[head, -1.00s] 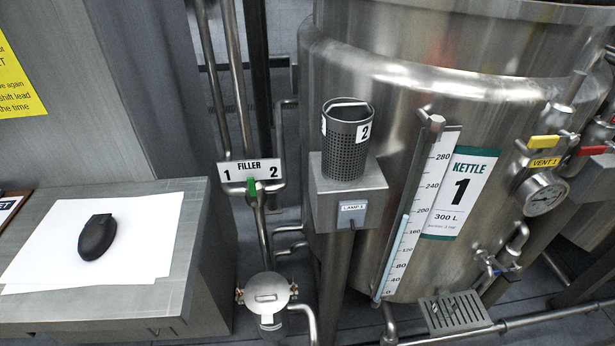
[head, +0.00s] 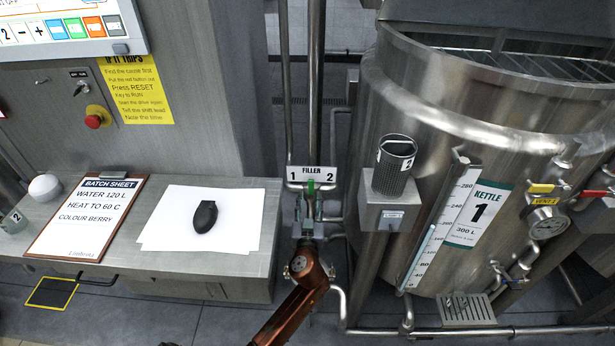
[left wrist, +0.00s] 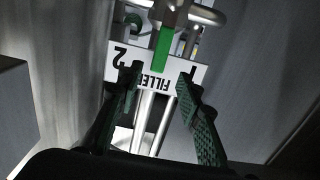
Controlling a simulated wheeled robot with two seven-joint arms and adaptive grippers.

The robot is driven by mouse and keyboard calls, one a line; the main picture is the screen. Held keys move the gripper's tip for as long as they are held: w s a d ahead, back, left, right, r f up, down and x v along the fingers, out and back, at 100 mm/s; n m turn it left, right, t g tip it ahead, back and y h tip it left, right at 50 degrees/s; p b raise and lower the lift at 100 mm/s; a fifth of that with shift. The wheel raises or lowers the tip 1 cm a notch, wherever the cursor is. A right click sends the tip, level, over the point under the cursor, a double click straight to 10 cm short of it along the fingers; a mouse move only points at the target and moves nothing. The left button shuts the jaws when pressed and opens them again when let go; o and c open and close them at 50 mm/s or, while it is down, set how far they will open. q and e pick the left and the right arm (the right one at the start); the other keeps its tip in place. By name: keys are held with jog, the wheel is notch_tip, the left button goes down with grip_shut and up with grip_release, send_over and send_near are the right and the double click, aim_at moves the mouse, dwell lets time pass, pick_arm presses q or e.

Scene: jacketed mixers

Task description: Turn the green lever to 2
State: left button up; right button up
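The green lever (head: 311,187) is on the pipe at the FILLER sign (head: 312,173), which has 1 at its left and 2 at its right. The lever stands about midway between the two numbers. My left gripper (head: 307,212) is just below the sign in the head view. In the left wrist view the sign (left wrist: 180,87) is upside down, with the green lever (left wrist: 162,48) in front of it. The two fingers of my left gripper (left wrist: 161,78) are spread, one to each side of the lever's end, with gaps showing. My right gripper is in neither view.
A steel bench (head: 262,215) with white paper and a black mouse-shaped object (head: 205,216) is to the left. Vertical pipes rise behind the sign.

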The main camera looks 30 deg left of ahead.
aim_at(311, 181)
pick_arm(q)
jog(key=x, duration=0.2)
jog(key=r+x, duration=0.1)
jog(key=x, duration=0.5)
jog(key=shift+w+r, duration=0.1)
jog(key=shift+r, duration=0.15)
jog(key=shift+c, duration=0.2)
jog(key=shift+d, duration=0.1)
grip_shut()
